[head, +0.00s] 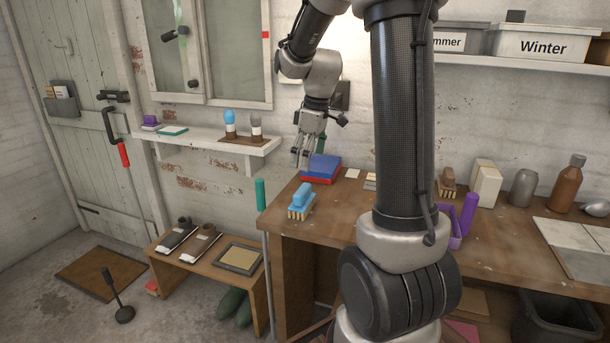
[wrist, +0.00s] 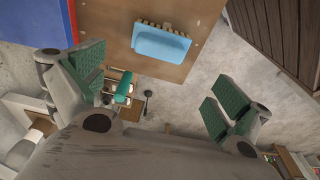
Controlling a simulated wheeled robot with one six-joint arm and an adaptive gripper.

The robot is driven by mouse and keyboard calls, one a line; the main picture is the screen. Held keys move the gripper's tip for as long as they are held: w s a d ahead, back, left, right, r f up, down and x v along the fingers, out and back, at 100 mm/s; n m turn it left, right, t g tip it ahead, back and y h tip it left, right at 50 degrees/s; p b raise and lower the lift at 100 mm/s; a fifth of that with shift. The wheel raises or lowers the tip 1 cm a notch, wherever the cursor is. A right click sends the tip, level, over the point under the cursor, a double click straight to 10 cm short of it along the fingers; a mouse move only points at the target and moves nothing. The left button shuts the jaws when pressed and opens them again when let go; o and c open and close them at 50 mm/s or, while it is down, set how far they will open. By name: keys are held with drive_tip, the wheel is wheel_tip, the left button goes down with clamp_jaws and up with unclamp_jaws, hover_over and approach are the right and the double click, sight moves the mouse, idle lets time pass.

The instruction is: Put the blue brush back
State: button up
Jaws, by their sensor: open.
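The blue brush (head: 301,199) rests bristles down near the front left corner of the wooden workbench (head: 345,215). Its back is light blue and its bristles are pale. In the wrist view the blue brush (wrist: 161,44) lies near the bench edge, beyond the fingers and apart from them. My gripper (head: 305,154) is open and empty, above the left end of the bench, higher than the brush. Its green-padded fingers (wrist: 155,88) are spread wide in the wrist view.
A red and blue block (head: 322,169) lies just behind the brush. A teal-topped post (head: 261,194) stands left of the bench. A brown brush (head: 447,182), purple items and bottles stand further right. A wall shelf (head: 205,138) and low bench (head: 195,258) are at left.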

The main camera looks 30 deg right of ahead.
drive_tip(key=s+a+r+m+t, duration=0.1)
drive_tip(key=s+a+r+m, duration=0.2)
drive_tip(key=s, duration=0.8)
drive_tip(key=s+a+r+m+t+h, duration=0.1)
drive_tip(key=s+a+r+m, duration=0.2)
drive_tip(key=s, duration=0.8)
drive_tip(key=shift+s+r+m+t, duration=0.25)
drive_tip(key=shift+r+m+t, duration=0.15)
drive_tip(key=shift+m, duration=0.4)
